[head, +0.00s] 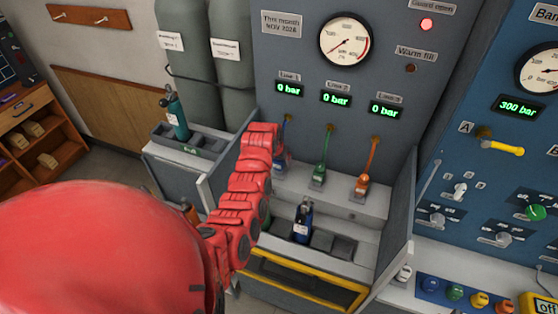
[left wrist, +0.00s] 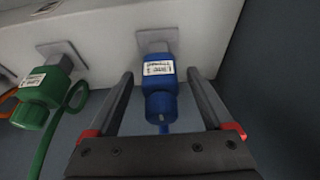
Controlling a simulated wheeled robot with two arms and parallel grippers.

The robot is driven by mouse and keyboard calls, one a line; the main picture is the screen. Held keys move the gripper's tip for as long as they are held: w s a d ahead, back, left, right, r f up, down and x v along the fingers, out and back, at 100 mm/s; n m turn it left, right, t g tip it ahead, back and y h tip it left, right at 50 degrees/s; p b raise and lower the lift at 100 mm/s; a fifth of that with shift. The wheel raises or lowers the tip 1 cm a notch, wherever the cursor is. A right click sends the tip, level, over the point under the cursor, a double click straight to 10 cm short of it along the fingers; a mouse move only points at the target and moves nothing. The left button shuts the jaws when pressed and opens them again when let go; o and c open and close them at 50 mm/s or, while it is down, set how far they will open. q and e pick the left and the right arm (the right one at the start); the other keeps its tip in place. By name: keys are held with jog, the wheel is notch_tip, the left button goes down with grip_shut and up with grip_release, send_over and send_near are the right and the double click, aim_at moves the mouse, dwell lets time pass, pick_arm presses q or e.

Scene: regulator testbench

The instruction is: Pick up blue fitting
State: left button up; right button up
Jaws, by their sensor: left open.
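The blue fitting (left wrist: 159,80) has a white label and sits on a grey metal block against the pale ledge in the left wrist view. My left gripper (left wrist: 160,74) is open, with one finger on each side of the blue fitting and a visible gap at both sides. In the head view my red left arm reaches to the bench and covers most of the blue fitting (head: 282,161). The fingers cannot be made out there. My right gripper is in neither view.
The green fitting (left wrist: 37,98) with its green hose is beside the blue one; it also shows in the head view (head: 319,175). The orange fitting (head: 362,186) is farther right. A dark blue bottle (head: 302,222) stands in the tray below. A side panel (head: 400,205) bounds the bench at right.

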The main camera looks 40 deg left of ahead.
pick_arm(q)
jog(key=shift+f, duration=0.1)
grip_shut()
dwell(0.4)
jog(key=shift+w+a+r+b, duration=0.1)
jog(key=shift+w+r+b, duration=0.05)
jog(key=shift+r+b, duration=0.6)
notch_tip(320, 180, up, 8)
jog(key=b, duration=0.3)
jog(key=shift+r+b, duration=0.3)
jog(key=shift+r, duration=0.05)
